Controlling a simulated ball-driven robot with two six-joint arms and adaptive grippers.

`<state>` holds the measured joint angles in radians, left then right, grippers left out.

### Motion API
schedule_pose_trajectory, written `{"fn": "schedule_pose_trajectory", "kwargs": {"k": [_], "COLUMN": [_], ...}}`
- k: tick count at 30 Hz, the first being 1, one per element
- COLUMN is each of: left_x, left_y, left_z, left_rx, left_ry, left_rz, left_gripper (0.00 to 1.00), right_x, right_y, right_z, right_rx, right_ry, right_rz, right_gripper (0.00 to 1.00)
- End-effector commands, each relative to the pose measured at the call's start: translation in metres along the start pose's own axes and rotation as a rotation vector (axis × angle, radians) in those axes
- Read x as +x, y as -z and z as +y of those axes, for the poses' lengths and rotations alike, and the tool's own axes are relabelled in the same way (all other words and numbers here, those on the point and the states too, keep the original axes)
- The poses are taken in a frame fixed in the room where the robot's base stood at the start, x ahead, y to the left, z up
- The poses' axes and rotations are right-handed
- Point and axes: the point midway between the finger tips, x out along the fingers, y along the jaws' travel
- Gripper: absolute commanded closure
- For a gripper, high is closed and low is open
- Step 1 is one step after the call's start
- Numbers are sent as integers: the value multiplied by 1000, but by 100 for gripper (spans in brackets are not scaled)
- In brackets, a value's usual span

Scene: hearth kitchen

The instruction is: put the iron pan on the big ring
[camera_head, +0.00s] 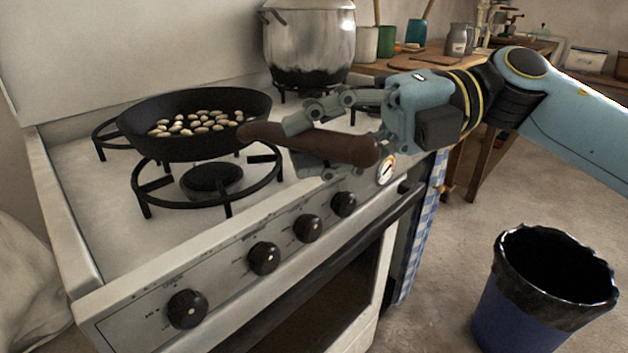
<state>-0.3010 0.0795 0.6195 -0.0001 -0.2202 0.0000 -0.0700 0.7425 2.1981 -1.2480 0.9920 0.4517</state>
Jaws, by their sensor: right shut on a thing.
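The iron pan (195,117) is black, with several pale beans or nuts inside and a brown handle (320,147) pointing right. My right gripper (308,143) comes in from the right and is shut on the handle. The pan looks level over the left part of the stove top. It covers the far part of the front ring (210,194) and part of the ring behind it (100,140). The front ring's burner shows bare in front of the pan. I cannot tell whether the pan touches a ring. My left gripper is not in view.
A large metal pot (308,42) stands at the back of the stove (100,255), behind the handle. Black knobs (263,257) line the stove front. A wooden counter with jars is behind right. A blue bin (540,290) stands on the floor at lower right.

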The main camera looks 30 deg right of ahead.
Motion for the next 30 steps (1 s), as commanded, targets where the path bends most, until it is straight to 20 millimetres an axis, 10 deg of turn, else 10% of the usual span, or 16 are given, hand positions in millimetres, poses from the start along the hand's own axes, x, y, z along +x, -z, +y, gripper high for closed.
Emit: {"fn": "schedule_pose_trajectory", "kwargs": {"k": [21, 22, 30], "left_x": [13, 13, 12], "left_y": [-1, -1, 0], "left_z": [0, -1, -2], "left_rx": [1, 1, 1], "left_ry": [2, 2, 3], "left_rz": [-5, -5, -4], "left_gripper": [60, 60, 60], "right_x": [8, 8, 8], "right_y": [3, 3, 3], "right_z": [-40, -42, -41], "right_rx": [-5, 0, 0], "right_ry": [-4, 0, 0], "right_rz": [0, 0, 0], "right_gripper": [100, 74, 54]}}
